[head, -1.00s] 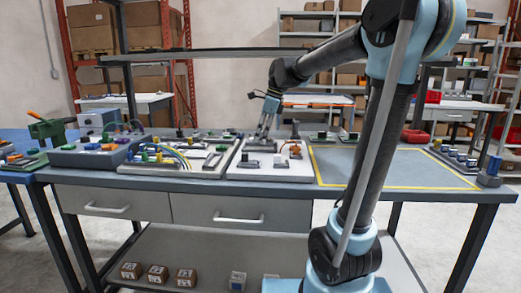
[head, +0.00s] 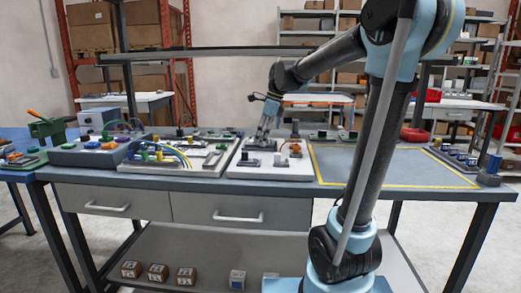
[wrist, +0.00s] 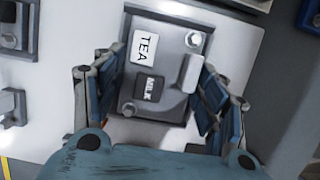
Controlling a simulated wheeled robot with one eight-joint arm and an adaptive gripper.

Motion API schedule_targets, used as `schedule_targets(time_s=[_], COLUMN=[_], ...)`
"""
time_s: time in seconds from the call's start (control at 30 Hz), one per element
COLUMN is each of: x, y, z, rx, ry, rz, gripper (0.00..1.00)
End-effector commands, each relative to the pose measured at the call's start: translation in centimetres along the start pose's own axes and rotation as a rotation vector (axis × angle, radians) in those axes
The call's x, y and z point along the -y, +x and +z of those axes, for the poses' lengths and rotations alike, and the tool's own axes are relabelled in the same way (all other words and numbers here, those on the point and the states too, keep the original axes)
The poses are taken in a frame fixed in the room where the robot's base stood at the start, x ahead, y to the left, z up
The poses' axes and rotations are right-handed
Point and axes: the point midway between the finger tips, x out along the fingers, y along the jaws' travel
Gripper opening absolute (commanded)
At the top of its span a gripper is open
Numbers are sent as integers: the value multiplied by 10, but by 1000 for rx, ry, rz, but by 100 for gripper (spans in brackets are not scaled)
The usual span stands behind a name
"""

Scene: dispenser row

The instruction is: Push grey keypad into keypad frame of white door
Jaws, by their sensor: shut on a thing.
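The grey keypad (wrist: 146,100) shows in the wrist view as a rectangular plate with a white TEA label, a dark MILK label, round screw heads and a pale raised block at its right side. My gripper (wrist: 158,78) is shut on it, with one finger at its left edge and one at its right. The white door (wrist: 60,63) lies flat beneath and around it. In the head view the white door (head: 245,171) lies on the bench with my gripper (head: 264,139) over its far left part. I cannot make out the keypad frame or how deep the keypad sits in it.
Small grey and orange fittings (head: 295,149) stand on the door right of my gripper. A panel with coloured cables (head: 170,155) lies to the left. The yellow-outlined area (head: 390,168) on the right of the bench is clear.

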Motion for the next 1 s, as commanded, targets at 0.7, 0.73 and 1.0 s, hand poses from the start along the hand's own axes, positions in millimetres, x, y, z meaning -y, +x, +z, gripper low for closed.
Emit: schedule_targets(time_s=[0.7, 0.73, 1.0], x=[0, 0, 0], y=[3, 3, 3], z=[-1, -1, -1], rx=[0, 0, 0], ry=[0, 0, 0], rz=[0, 0, 0], gripper=[90, 92, 98])
